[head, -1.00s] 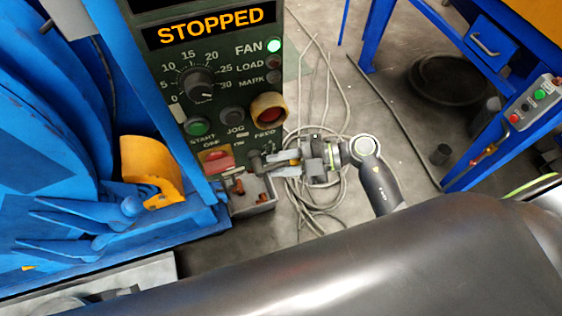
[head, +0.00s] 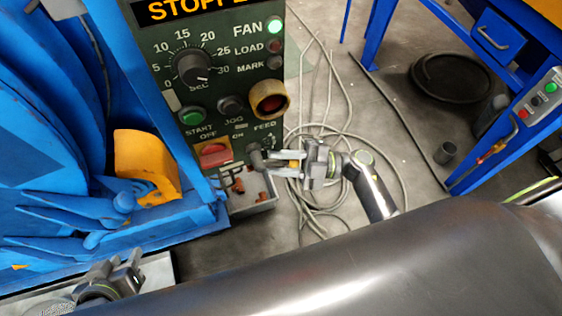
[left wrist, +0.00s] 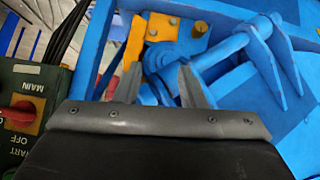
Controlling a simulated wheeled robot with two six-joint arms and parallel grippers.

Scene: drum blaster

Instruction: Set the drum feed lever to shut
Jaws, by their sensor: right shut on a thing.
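The green control panel (head: 222,90) has a dark feed lever (head: 256,158) low on its right, under the FEED label. My right gripper (head: 277,162) comes from the right and is shut on the lever's outer end; its fingers partly hide the grip. The lever's exact setting is too small to read. My left gripper (head: 122,268) is low at the left in the head view, away from the panel. In the left wrist view its fingers (left wrist: 158,88) stand apart with nothing held, above blue machine parts.
A grey bin (head: 250,195) with brown pieces sits below the panel. A red switch (head: 214,153) is left of the lever. The blue machine (head: 60,160) with a yellow bracket (head: 146,165) fills the left. Cables (head: 325,130) lie on the floor.

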